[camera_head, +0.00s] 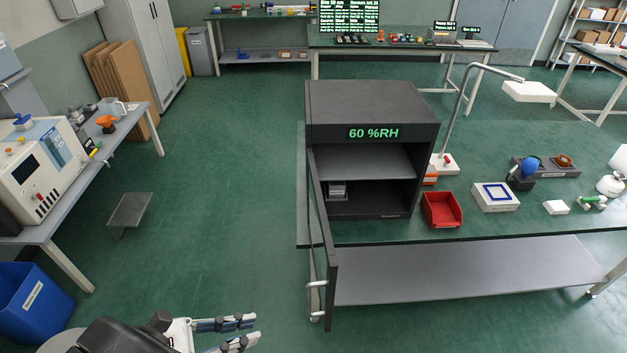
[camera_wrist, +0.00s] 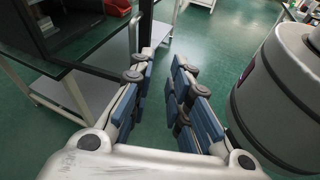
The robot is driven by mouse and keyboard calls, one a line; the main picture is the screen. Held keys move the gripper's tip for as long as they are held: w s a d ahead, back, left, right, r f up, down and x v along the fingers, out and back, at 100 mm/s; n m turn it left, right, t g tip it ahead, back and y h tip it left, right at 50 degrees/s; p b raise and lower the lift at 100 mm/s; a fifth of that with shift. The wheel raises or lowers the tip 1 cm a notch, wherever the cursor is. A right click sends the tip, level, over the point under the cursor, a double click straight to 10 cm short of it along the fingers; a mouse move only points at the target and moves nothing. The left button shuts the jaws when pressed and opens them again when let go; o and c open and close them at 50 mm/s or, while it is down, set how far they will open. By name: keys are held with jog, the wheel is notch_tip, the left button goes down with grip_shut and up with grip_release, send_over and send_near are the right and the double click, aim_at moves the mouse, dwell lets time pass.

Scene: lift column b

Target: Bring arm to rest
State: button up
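My gripper (camera_head: 246,332) shows at the bottom left of the head view, low over the green floor and left of the workbench. In the wrist view my gripper (camera_wrist: 172,72) has its two blue-padded fingers apart, with only floor between them. It is open and empty. Most of my arm is outside the head view; a dark part of it shows at the bottom edge.
A black cabinet (camera_head: 372,107) reading 60 %RH stands on the workbench (camera_head: 480,228); its door (camera_head: 323,240) hangs open toward me, right of my gripper. A red bin (camera_head: 441,210) is beside it. A blue bin (camera_head: 32,303) stands left. The floor between is clear.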

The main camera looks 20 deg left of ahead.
jog(key=w+d+r+m+g+y, duration=0.2)
jog(key=w+d+r+m+g, duration=0.35)
jog(key=d, duration=0.45)
jog(key=w+d+r+m+g+y, duration=0.2)
jog(key=w+d+r+m+g, duration=0.35)
jog(key=d, duration=0.45)
jog(key=s+d+r+m+t+y, duration=0.3)
jog(key=s+d+m, duration=0.1)
jog(key=d+m, duration=0.3)
jog(key=s+d+r+m+t+y, duration=0.2)
jog(key=s+d+r+m+y, duration=0.1)
jog(key=d+m, duration=0.4)
jog(key=s+d, duration=0.1)
jog(key=d, duration=0.1)
jog(key=shift+d+t+y, duration=0.3)
jog(key=shift+d+t, duration=0.05)
jog(key=shift+t, duration=0.05)
